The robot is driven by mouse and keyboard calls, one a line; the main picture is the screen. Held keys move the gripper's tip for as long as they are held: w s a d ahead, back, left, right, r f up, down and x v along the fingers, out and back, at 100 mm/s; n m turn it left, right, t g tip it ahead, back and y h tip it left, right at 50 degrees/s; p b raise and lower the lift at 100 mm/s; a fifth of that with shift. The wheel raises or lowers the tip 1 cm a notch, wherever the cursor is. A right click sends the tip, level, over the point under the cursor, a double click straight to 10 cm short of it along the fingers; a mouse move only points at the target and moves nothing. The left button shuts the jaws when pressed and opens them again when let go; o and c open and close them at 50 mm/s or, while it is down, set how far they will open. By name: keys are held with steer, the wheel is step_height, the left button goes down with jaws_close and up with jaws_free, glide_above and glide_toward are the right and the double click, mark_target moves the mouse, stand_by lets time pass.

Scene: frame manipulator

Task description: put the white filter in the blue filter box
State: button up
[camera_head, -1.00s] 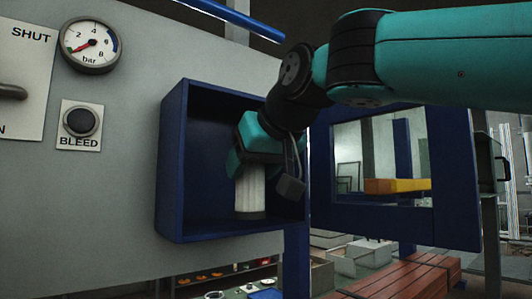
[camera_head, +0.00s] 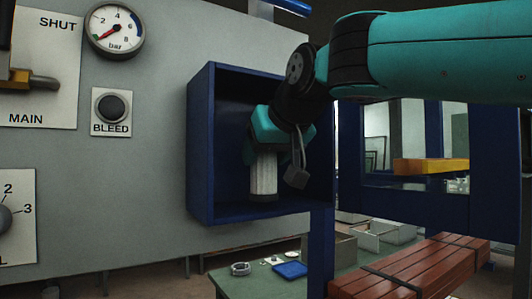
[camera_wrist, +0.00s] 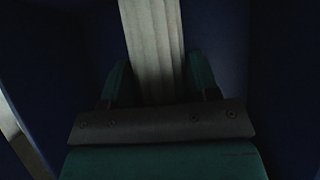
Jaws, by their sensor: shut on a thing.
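The white filter (camera_head: 263,174) is a ribbed pale cylinder with a dark base, upright inside the blue filter box (camera_head: 201,150). The box is open at the front, fixed to the grey panel, with its door swung out to the right. My gripper (camera_head: 263,154) is inside the box, shut on the upper part of the filter. In the wrist view the filter (camera_wrist: 152,45) runs between the two teal fingers (camera_wrist: 160,88). The filter's base is at or close to the box floor; I cannot tell whether it touches.
The panel (camera_head: 150,190) carries a pressure gauge (camera_head: 114,29), a BLEED button (camera_head: 112,107) and a MAIN lever (camera_head: 32,80). The open blue door (camera_head: 455,207) stands right of the box. Below are a green table (camera_head: 240,283) and reddish-brown beams (camera_head: 415,268).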

steer(key=shift+f+b, duration=0.55)
steer(key=shift+f, duration=0.1)
steer(key=o, duration=1.2)
